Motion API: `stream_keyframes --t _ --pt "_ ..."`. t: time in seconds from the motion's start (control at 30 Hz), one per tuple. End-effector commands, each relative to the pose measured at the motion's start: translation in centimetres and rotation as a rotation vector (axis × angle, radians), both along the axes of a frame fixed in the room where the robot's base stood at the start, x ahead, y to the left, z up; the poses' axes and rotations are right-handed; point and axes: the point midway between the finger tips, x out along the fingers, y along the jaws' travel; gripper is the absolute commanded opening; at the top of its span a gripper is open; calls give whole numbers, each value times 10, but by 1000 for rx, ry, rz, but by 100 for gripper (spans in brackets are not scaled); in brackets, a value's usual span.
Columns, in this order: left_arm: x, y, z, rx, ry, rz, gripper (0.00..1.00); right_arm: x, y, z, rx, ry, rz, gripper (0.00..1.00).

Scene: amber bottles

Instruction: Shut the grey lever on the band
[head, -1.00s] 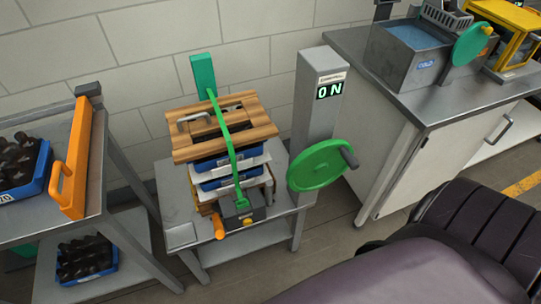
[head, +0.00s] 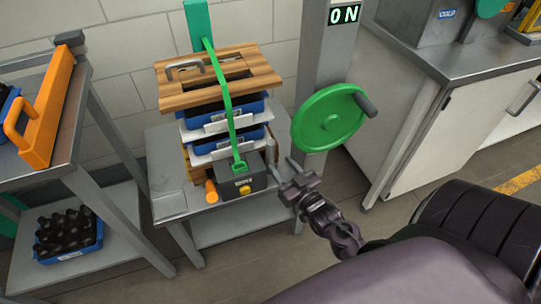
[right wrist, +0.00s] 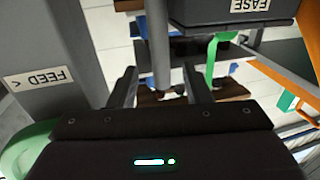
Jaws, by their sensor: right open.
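The green band (head: 227,95) runs from the green post down over a wooden lid (head: 218,78) and stacked blue trays to a dark grey box (head: 238,184). The grey lever (head: 269,152) stands upright at the box's right side. In the right wrist view the lever (right wrist: 158,45) shows as a grey bar lying between my finger lines. My right gripper (head: 281,172) is open just right of the lever and box; in its wrist view its two fingers (right wrist: 160,82) are apart. I cannot tell whether they touch the lever. My left gripper is not in view.
A green handwheel (head: 328,120) on a grey column stands close behind my right gripper. A rack (head: 95,120) with an orange bar stands left. Floor is free in front.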

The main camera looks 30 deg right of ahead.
Motion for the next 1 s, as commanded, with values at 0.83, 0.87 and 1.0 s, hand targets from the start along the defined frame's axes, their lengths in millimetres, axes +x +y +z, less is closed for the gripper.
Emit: stream_keyframes --t 0.83,0.87,1.0 --pt "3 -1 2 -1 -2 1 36 70 -2 0 0 4 1 39" --pt "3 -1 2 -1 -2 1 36 70 -2 0 0 4 1 35" --pt "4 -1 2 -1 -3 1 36 70 -2 0 0 4 0 17"
